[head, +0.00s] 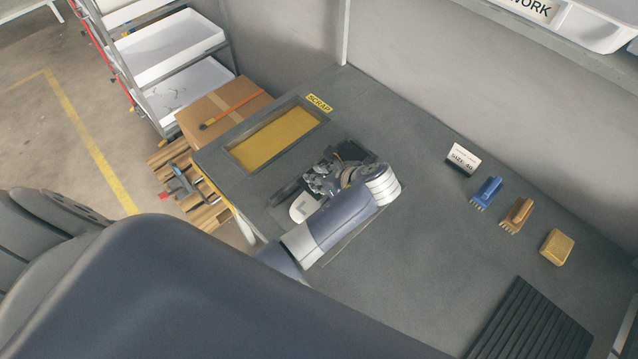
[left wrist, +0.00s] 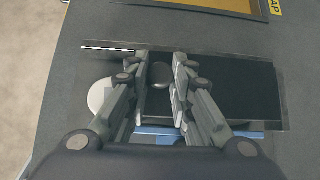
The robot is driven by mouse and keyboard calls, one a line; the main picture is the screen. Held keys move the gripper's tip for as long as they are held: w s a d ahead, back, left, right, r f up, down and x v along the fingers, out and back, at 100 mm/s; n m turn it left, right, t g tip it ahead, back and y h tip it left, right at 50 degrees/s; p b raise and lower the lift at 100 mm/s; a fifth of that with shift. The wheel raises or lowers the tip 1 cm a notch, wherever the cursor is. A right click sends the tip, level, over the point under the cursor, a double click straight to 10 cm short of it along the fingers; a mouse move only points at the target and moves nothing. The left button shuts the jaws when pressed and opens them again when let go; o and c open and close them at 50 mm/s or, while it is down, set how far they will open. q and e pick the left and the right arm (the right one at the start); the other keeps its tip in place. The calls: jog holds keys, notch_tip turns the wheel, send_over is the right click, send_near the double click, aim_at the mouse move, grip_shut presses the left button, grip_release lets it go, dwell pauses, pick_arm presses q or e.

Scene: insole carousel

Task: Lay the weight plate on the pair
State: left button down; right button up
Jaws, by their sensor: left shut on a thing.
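My left gripper (head: 328,178) is over the bench, its arm coming in from the lower left; in the left wrist view its fingers (left wrist: 160,70) are closed around a dark round knob. The knob belongs to the black weight plate (left wrist: 235,88), which stretches to the right of the fingers; a dark corner shows in the head view (head: 351,151). A white rounded insole end (left wrist: 103,95) sticks out left of the plate, also visible in the head view (head: 303,207). Whether the plate touches the pair is hidden. My right gripper is not in view.
A yellow-bottomed scrap opening (head: 278,138) lies behind the gripper. A size card (head: 463,158), blue brush (head: 486,193), brown brush (head: 517,215) and tan block (head: 557,247) stand at right. A black ribbed mat (head: 530,325) lies at front right. The middle bench is clear.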

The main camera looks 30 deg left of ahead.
pick_arm(q)
jog(key=shift+f, duration=1.6)
jog(key=c, duration=1.4)
grip_release()
jog(key=shift+s+f, duration=0.1)
jog(key=shift+f, duration=0.05)
